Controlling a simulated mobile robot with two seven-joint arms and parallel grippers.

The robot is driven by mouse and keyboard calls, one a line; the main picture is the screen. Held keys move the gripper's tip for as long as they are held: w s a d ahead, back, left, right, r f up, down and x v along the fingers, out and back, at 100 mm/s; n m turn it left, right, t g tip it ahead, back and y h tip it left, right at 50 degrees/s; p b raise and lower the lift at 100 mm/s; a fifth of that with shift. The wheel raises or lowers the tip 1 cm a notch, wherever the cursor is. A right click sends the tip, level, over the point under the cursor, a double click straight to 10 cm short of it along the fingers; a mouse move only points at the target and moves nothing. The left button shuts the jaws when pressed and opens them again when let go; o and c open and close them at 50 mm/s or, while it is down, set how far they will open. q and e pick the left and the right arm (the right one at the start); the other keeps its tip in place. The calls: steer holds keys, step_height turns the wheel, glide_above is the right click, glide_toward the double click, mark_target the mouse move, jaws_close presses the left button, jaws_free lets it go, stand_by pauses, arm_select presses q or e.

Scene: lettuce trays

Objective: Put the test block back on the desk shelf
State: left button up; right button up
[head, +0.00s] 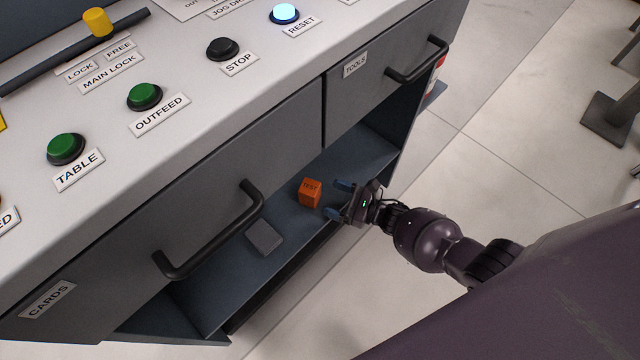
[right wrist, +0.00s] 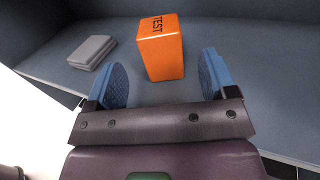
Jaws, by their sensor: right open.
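The orange test block (head: 310,192), marked TEST, stands upright on the blue-grey desk shelf (head: 285,222) under the drawers. It also shows in the right wrist view (right wrist: 161,50), just beyond and between the fingertips. My right gripper (head: 338,200) is open, with its blue fingers pointing at the block from the shelf's open front side. In the right wrist view my right gripper (right wrist: 165,78) has clear gaps on both sides of the block, and nothing is held. My left gripper is not in view.
A grey flat block (head: 265,237) lies on the shelf, left of the test block. The CARDS drawer (head: 160,215) and TOOLS drawer (head: 385,85) hang above the shelf, with protruding black handles. Buttons line the desk top (head: 190,60). Open floor lies to the right.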

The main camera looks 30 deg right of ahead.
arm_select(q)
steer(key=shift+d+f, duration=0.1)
arm_select(e)
steer(key=v, duration=0.6)
stand_by(0.4)
steer(key=s+d+r+m+t+h+p, duration=0.1)
steer(key=s+r+m+h+p, duration=0.4)
steer(key=r+m, duration=0.6)
steer(key=s+d+r+m+t+h+p, duration=0.15)
steer(key=s+r+m+h+p, duration=0.3)
steer(key=r+m+p, duration=0.55)
arm_select(q)
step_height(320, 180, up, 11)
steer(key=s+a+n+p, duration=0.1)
steer(key=p, duration=0.4)
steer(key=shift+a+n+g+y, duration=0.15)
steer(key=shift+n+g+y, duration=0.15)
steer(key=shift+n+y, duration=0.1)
arm_select(e)
steer(key=s+r+m+g+h, duration=0.1)
steer(key=s+r+m+g, duration=0.1)
steer(key=s+r+m, duration=0.5)
steer(key=s+a+r+m+g+h, duration=0.1)
steer(key=s+r+m+g, duration=0.2)
steer(key=s+r+m, duration=0.4)
steer(key=s+m, duration=0.4)
steer(key=m, duration=0.4)
